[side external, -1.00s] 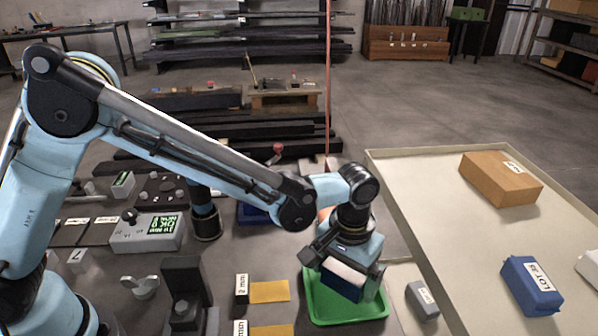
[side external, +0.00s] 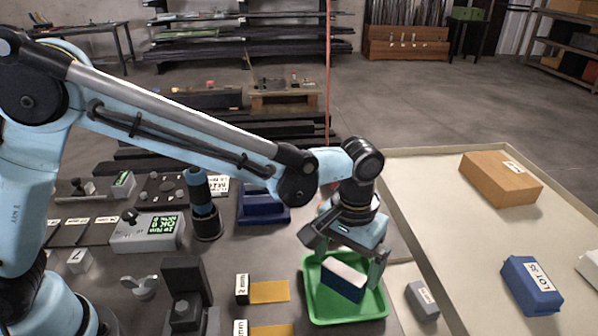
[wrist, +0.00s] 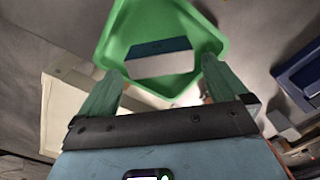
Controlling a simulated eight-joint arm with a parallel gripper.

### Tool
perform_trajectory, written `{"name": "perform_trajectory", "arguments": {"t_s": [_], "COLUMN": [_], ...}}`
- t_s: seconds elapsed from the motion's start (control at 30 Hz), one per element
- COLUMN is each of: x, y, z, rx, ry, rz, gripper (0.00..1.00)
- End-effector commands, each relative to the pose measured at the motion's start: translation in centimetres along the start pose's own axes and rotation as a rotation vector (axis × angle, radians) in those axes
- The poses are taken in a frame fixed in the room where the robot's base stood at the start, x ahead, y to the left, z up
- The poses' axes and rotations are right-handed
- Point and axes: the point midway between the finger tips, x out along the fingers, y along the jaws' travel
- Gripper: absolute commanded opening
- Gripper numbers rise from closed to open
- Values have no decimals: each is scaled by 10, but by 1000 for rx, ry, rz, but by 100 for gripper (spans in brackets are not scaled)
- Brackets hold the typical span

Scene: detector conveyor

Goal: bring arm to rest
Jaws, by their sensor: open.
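My gripper (side external: 342,262) is open above the green tray (side external: 345,312), and its fingers reach down toward the tray's far side. A blue block with a white top (side external: 343,282) lies in the tray, below and between the fingers. In the wrist view the block (wrist: 160,55) sits inside the green tray (wrist: 122,28), beyond the open fingertips (wrist: 155,75), with nothing held between them.
A beige conveyor (side external: 450,220) at right carries an orange box (side external: 500,180) and a blue labelled box (side external: 531,285). A small grey block (side external: 422,300) lies beside the green tray. A blue bin (side external: 263,207), a dark cylinder (side external: 206,222) and a display box (side external: 147,232) stand left.

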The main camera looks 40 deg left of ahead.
Motion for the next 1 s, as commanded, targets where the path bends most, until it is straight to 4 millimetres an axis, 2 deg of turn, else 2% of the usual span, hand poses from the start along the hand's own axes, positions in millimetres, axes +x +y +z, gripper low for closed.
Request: {"name": "perform_trajectory", "arguments": {"t_s": [0.2,0.53,1.0], "x": [-38,-83,-8], "y": [0,0,0], "z": [0,1,0], "rx": [0,0,0], "ry": [0,0,0], "rz": [0,0,0], "gripper": [100,100,100]}}
